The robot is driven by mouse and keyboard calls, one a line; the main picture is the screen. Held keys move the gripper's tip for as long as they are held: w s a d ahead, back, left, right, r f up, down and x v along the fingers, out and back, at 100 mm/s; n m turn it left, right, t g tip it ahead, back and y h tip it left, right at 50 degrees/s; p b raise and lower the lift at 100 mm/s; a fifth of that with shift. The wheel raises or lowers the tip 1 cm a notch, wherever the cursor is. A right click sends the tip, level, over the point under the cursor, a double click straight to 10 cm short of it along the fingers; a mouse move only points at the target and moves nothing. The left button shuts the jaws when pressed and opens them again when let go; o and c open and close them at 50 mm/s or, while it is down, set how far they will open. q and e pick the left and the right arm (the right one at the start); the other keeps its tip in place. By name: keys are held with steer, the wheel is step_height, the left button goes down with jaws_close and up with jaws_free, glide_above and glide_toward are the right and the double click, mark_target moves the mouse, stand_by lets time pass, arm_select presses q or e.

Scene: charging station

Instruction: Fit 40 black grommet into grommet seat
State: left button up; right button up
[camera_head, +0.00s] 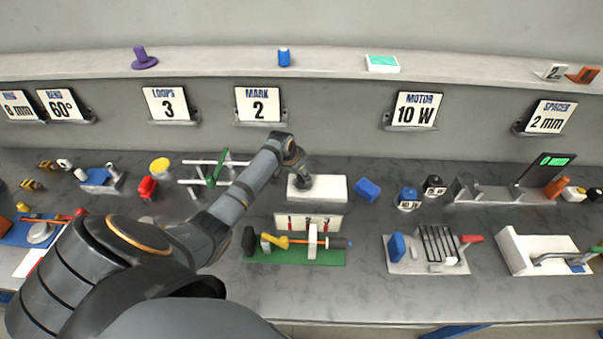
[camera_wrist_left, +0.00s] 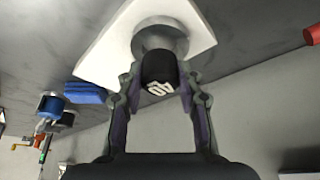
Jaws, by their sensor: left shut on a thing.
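In the left wrist view my left gripper (camera_wrist_left: 157,80) is shut on the black grommet (camera_wrist_left: 157,66), which bears a white number that I cannot read surely. The grommet is in front of the grey round grommet seat (camera_wrist_left: 165,27) on a white block (camera_wrist_left: 120,40). I cannot tell whether the grommet touches the seat. In the head view my left gripper (camera_head: 303,180) is at the left part of the white block (camera_head: 332,187). The grommet and seat are mostly hidden there. My right gripper is not in view.
A blue block (camera_head: 367,189) lies just right of the white block. A blue piece (camera_head: 408,194) and a black piece (camera_head: 434,184) with labels stand farther right. A green-based fixture (camera_head: 300,257) is in front. Bench between the fixtures is clear.

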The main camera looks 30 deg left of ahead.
mark_target(301, 181)
arm_select(q)
steer(key=shift+f+b, duration=0.4)
steer(key=shift+f, duration=0.65)
steer(key=shift+s+f, duration=0.1)
steer(key=shift+f, duration=0.05)
steer(key=shift+s+f, duration=0.15)
steer(key=shift+f, duration=0.05)
steer(key=o, duration=0.8)
steer(key=shift+d+f, duration=0.1)
steer(key=o, duration=0.3)
steer(key=shift+f, duration=0.15)
steer(key=v, duration=1.2)
steer(key=shift+w+r, duration=0.3)
